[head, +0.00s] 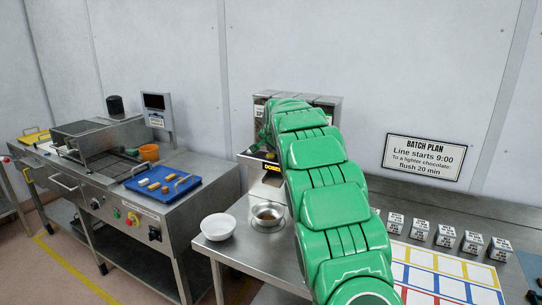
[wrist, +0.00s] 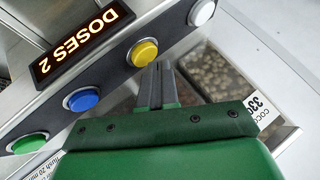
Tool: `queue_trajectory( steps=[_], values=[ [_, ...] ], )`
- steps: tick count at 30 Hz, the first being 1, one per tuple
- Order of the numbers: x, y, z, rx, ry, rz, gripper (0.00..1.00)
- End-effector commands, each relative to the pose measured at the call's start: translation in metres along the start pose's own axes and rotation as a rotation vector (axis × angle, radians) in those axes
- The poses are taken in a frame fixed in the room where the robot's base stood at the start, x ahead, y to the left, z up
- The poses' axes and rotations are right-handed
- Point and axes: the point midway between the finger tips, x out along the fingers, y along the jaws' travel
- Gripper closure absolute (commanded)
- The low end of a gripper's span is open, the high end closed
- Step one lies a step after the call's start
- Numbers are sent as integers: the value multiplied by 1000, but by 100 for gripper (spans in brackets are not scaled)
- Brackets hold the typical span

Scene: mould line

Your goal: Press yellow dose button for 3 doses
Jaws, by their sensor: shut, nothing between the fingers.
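The yellow button (wrist: 144,52) sits on the metal panel of the dosing machine in the wrist view, between a blue button (wrist: 84,99) and a white button (wrist: 201,12). The display (wrist: 82,41) beside the buttons reads DOSES 2. My gripper (wrist: 157,66) is shut and empty, its fingertips just short of the yellow button in the picture; I cannot tell whether they touch it. In the head view my green arm hides most of the machine (head: 272,166) and the gripper.
A green button (wrist: 28,143) is at the panel's lower left. A steel bowl (head: 268,214) stands in front of the machine, and a white bowl (head: 218,226) is left of it. Labelled cubes (head: 446,235) line the counter at right. A blue tray (head: 163,184) lies on the left bench.

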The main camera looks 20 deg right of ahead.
Motion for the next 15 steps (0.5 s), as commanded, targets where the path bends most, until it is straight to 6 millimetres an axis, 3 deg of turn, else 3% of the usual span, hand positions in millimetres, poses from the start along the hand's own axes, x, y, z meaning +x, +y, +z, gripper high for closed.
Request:
queue_trajectory(
  steps=[15],
  values=[
    [-12,-9,-8,0,0,-1,100]
  ],
)
